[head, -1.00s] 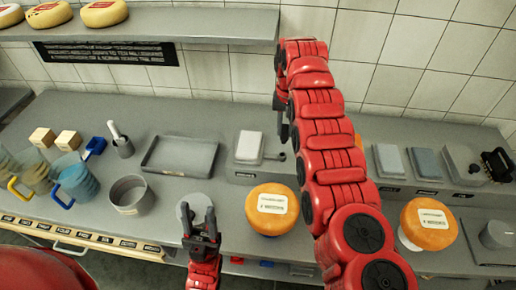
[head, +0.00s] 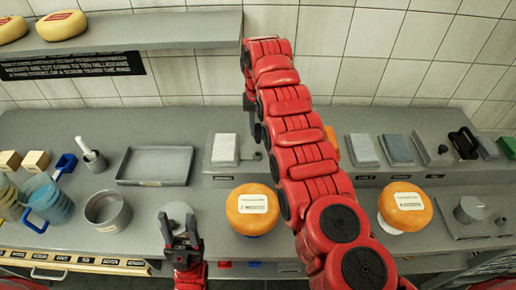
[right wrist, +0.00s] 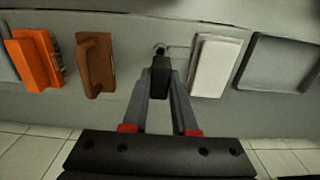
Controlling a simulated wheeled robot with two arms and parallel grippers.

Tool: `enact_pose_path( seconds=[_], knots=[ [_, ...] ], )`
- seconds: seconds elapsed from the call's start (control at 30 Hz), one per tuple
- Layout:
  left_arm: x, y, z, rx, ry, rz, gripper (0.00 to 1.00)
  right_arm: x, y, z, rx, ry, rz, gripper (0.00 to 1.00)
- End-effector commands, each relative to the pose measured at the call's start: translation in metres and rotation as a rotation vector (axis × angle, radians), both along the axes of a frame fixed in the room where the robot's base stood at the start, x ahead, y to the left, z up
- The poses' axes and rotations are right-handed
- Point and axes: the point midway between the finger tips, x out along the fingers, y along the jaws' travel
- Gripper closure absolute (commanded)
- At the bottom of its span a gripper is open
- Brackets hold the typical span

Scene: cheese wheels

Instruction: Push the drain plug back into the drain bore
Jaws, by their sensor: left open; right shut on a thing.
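My right arm crosses the middle of the head view and reaches to the back of the counter. In the right wrist view its gripper (right wrist: 160,75) is shut on a small dark piece (right wrist: 160,64), which may be the drain plug. Just beyond it is a small dark round spot with a pale rim (right wrist: 160,48), perhaps the drain bore. The fingers hide much of both, and I cannot tell whether the piece is in the bore. In the head view the right fingertips are mostly hidden. My left gripper (head: 180,232) is open and empty over a grey disc (head: 176,212) near the front.
A white block (head: 224,149) lies beside the right gripper, with a grey tray (head: 155,166) further left. An orange cheese wheel (head: 252,210) stands in front, another (head: 405,207) at right. Orange (right wrist: 36,60) and brown (right wrist: 96,64) pieces lie left in the wrist view.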

Motion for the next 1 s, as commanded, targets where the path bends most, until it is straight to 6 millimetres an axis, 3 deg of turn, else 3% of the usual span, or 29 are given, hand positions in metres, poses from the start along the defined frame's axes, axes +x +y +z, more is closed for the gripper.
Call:
enact_pose_path(
  seconds=[0.53,1.0],
  knots=[
    [0.0,0.0,-0.026,0.0,0.0,0.0,0.5,0.0,0.0,-0.039,0.0,0.0,0.001,1.0],
    [0.0,0.0,-0.027,0.0,0.0,0.0,0.5,0.0,0.0,-0.042,0.0,0.0,0.0,1.0]
  ],
)
